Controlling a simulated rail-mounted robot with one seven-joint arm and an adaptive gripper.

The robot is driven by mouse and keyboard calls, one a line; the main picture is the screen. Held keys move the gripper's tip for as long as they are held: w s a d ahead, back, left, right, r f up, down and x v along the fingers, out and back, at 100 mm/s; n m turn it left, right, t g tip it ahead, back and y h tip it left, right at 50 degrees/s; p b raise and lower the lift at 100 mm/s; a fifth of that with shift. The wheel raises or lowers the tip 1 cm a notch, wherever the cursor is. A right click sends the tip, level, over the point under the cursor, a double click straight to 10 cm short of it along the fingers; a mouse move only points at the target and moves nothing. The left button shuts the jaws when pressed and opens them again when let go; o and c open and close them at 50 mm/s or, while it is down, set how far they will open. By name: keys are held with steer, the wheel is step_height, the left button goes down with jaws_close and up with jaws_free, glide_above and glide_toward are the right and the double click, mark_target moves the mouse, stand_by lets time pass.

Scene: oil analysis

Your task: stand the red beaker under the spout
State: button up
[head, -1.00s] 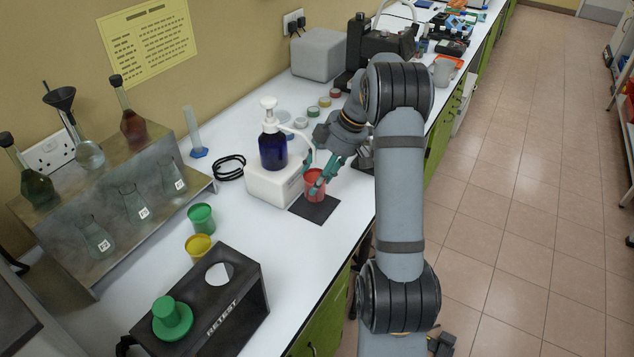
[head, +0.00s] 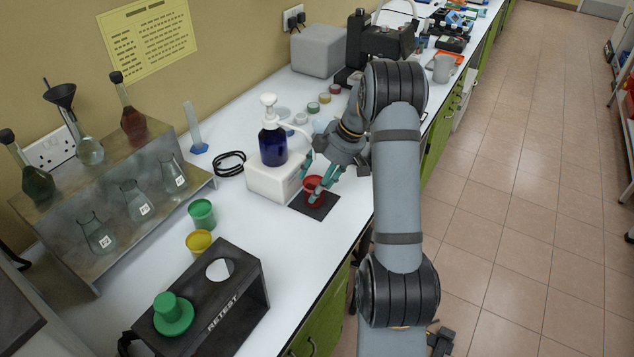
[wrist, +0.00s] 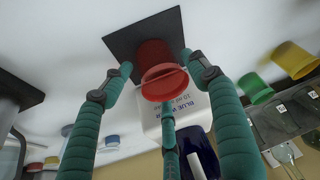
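The red beaker (head: 313,184) stands upright on the black mat (head: 327,207), in front of the white block (head: 268,183) that carries the blue pump bottle (head: 273,146). The bottle's white spout reaches toward the beaker's side; its exact tip is partly hidden by my gripper in the head view. In the wrist view the beaker (wrist: 164,84) stands on the mat (wrist: 118,44) between my teal fingers. My gripper (wrist: 157,62) is open around the beaker, with a small gap at the left fingertip. It also shows in the head view (head: 318,190).
Green (head: 202,214) and yellow (head: 199,243) beakers stand to the left. A black RETEST stand (head: 240,290) is at the front, and a flask rack (head: 130,240) along the wall. Small coloured jars (head: 313,107) and a microscope-like device (head: 375,50) are behind. The counter's front edge is close by.

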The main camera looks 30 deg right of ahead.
steer(key=shift+o, duration=0.5)
steer(key=shift+d+r, duration=0.15)
steer(key=shift+r, duration=0.3)
steer(key=v, duration=1.1)
steer(key=shift+r, duration=0.15)
